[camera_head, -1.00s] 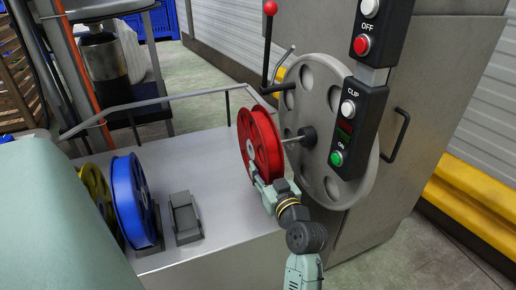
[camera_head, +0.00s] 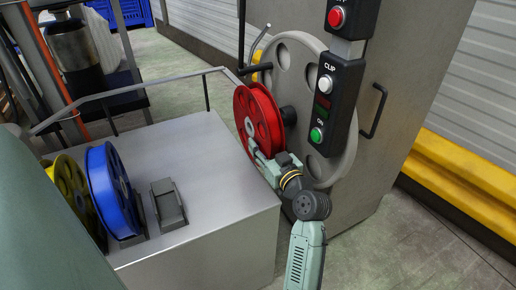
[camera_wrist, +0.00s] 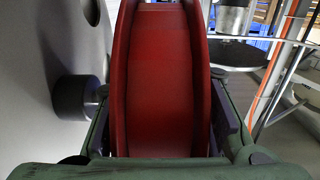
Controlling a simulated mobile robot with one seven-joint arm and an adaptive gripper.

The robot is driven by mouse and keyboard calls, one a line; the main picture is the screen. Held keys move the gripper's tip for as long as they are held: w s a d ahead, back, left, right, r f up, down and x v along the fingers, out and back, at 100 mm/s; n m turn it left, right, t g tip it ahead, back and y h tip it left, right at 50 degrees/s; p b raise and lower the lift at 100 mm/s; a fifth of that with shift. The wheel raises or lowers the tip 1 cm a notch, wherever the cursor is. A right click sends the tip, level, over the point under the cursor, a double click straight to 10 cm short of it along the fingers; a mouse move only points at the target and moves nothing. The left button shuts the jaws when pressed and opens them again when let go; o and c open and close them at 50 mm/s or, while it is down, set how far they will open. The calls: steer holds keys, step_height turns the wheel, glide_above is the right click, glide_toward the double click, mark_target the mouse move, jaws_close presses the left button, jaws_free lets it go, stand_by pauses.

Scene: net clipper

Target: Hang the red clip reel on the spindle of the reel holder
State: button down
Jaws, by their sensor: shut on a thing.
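The red clip reel (camera_head: 262,112) is upright in the head view, in front of the large grey disc of the reel holder (camera_head: 329,165). My gripper (camera_head: 265,158) is shut on the reel at its lower near side. The wrist view shows the red reel (camera_wrist: 160,80) between my two fingers. The dark hub of the spindle (camera_head: 288,115) shows just right of the reel; in the wrist view the hub (camera_wrist: 72,97) stands close to the reel's left side. The thin rod of the spindle is hidden, so I cannot tell whether it is inside the reel's hole.
A blue reel (camera_head: 103,185) and a yellow reel (camera_head: 72,182) stand on the metal table (camera_head: 215,205), beside an empty grey cradle (camera_head: 168,205). A control box (camera_head: 328,105) with buttons hangs in front of the disc's right part. A rail (camera_head: 150,87) runs along the table's back.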

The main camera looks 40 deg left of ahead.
steer(key=w, duration=0.1)
steer(key=w+d+b, duration=0.1)
steer(key=w, duration=0.1)
steer(key=w+d+b, duration=0.1)
steer(key=w, duration=0.1)
steer(key=shift+f, duration=0.15)
stand_by(0.4)
steer(key=shift+d, duration=0.1)
stand_by(0.6)
steer(key=c, duration=1.3)
jaws_free()
steer(key=o, duration=0.4)
steer(key=shift+c, duration=0.2)
steer(key=shift+f, duration=0.1)
